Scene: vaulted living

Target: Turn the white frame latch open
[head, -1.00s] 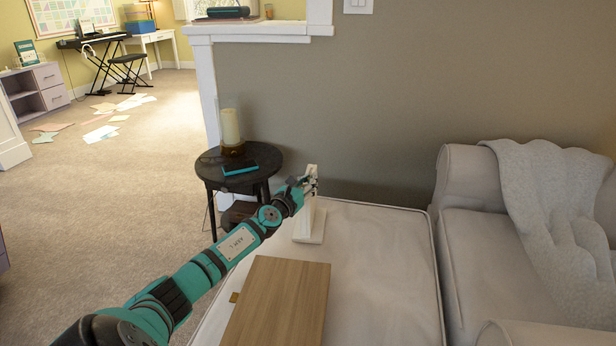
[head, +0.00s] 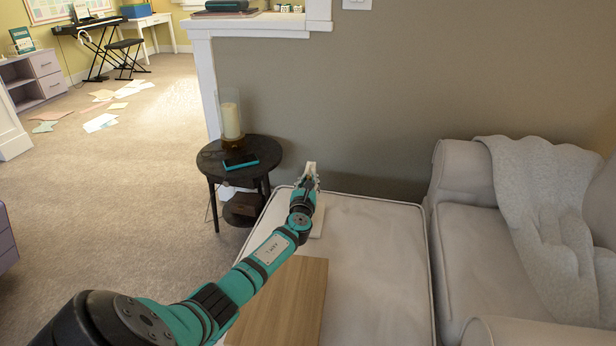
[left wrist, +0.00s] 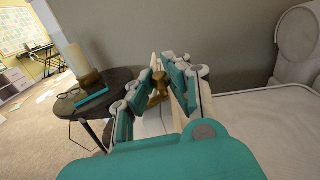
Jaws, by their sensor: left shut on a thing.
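The white frame (head: 311,167) stands upright on the cream cushioned seat (head: 375,250). Its flat base (head: 319,222) shows beside my arm. My left gripper (head: 309,182) is in front of the frame and hides most of it. In the left wrist view my left gripper (left wrist: 160,82) has its teal fingers shut on a brass-coloured latch (left wrist: 156,91). A pale part of the frame (left wrist: 154,62) shows behind the fingertips. The latch's exact angle is hard to tell, as the fingers cover much of it. My right gripper is not in view.
A wooden box (head: 300,305) lies on the seat, partly under my arm in the picture. A dark round side table (head: 210,160) with a candle (head: 231,120) and a teal-edged book (head: 241,162) stands left. A sofa (head: 480,240) is right; a wall is behind.

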